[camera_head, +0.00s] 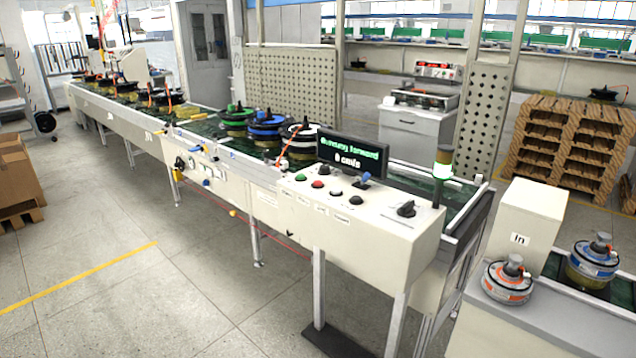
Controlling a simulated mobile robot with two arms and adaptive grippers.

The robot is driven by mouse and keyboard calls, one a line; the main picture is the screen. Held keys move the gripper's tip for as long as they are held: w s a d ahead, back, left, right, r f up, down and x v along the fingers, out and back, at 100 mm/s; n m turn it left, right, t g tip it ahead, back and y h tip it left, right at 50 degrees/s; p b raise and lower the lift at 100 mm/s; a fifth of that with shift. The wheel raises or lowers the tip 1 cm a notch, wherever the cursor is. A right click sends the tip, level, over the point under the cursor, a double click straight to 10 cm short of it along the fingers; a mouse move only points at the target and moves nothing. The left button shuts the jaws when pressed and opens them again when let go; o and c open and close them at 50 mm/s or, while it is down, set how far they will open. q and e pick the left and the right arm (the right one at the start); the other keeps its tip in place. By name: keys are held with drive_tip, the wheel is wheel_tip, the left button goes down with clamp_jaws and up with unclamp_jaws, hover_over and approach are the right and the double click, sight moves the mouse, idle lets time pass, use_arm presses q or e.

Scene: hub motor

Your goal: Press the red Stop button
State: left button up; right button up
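Another dark button (356,200) is further right in the row. The labels on the box front are too small to read surely. A blue-topped lever (366,178) and a black rotary knob (406,208) are on the same panel. A display (352,155) behind the buttons reads "Running forward" and "0 cm/s". Neither of my grippers is in view.
A long conveyor (200,130) carries several hub motors away to the back left. A box marked "In" (520,220) and a bench with orange (508,284) and blue (592,262) motors stand at right. Floor left of the control box is open.

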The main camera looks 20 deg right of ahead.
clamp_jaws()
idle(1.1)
